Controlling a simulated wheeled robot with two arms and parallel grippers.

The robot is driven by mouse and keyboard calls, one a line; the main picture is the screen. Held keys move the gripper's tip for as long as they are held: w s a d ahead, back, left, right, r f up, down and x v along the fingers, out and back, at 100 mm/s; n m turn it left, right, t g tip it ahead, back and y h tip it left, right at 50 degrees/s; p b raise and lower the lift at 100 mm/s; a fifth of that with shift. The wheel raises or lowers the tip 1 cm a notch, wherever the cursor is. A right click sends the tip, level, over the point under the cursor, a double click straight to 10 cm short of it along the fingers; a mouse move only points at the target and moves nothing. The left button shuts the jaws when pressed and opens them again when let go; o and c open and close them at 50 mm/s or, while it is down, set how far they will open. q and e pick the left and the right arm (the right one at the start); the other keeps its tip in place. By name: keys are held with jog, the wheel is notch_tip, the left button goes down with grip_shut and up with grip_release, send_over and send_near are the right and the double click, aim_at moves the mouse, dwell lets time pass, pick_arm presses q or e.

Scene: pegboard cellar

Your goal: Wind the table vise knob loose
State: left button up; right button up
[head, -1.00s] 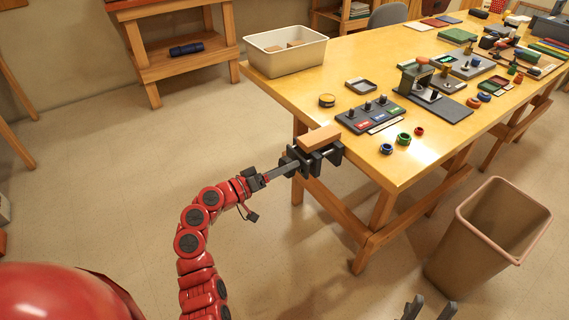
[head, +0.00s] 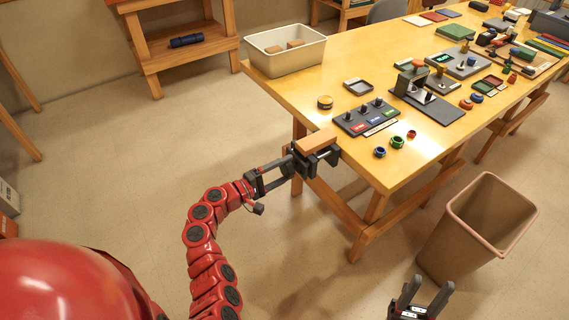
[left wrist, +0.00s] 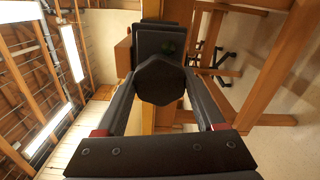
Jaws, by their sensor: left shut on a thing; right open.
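The dark table vise (head: 322,160) is clamped at the near-left edge of the yellow table, with a tan wooden block (head: 316,140) in its top. My left gripper (head: 290,170) reaches it from the left. In the left wrist view the vise knob (left wrist: 160,80) is dark, many-sided and faces the camera. The left fingers (left wrist: 160,100) lie on either side of the knob and are shut on it. The vise screw behind the knob is hidden. My right gripper (head: 428,292) is open and empty at the bottom of the head view, away from the table.
The table (head: 385,168) bears a panel with several knobs (head: 366,117), loose coloured rings (head: 397,141) and a white bin (head: 285,62). A tan waste bin (head: 477,232) stands on the floor at right. The floor left of the vise is clear.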

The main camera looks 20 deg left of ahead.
pick_arm(q)
jog(key=shift+n+p, duration=1.45)
jog(key=shift+n, duration=0.55)
jog(key=shift+f, duration=0.1)
jog(key=o, duration=1.3)
jog(key=shift+o, duration=0.2)
jog(key=b+v, duration=0.2)
jog(key=v, duration=1.5)
jog(key=shift+s, duration=0.2)
jog(key=shift+a, duration=0.2)
